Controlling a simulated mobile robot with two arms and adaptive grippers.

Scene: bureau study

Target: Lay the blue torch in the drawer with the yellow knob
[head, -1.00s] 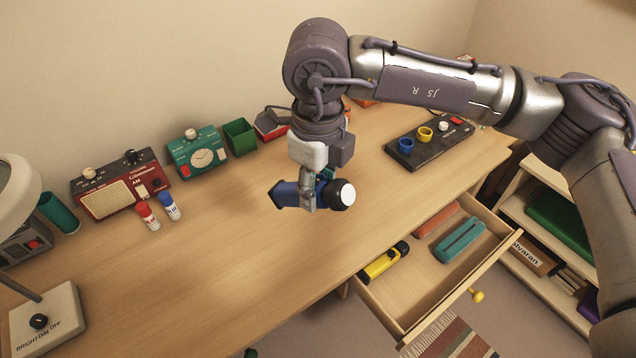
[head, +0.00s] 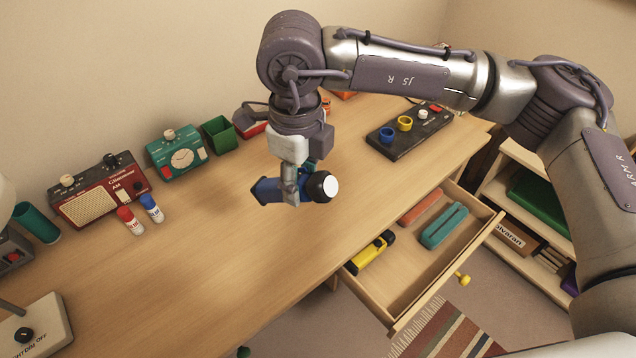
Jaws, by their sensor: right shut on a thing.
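The blue torch (head: 268,190) has a dark head with a white lens facing right. My right gripper (head: 291,192) is shut on its middle and holds it level above the desk, left of the open drawer. The drawer (head: 408,314) with the yellow knob (head: 463,279) is pulled out at the desk's front. Inside it lie a yellow torch (head: 368,254) at the left, a teal case (head: 443,226) and a salmon-coloured case (head: 421,206). The drawer's front middle is bare. My left gripper is not in view.
On the desk (head: 200,270) stand a red radio (head: 100,195), a teal clock radio (head: 177,155), a green pot (head: 219,135), two small bottles (head: 130,221) and a dark panel with knobs (head: 410,133). A shelf (head: 500,205) stands right of the drawer.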

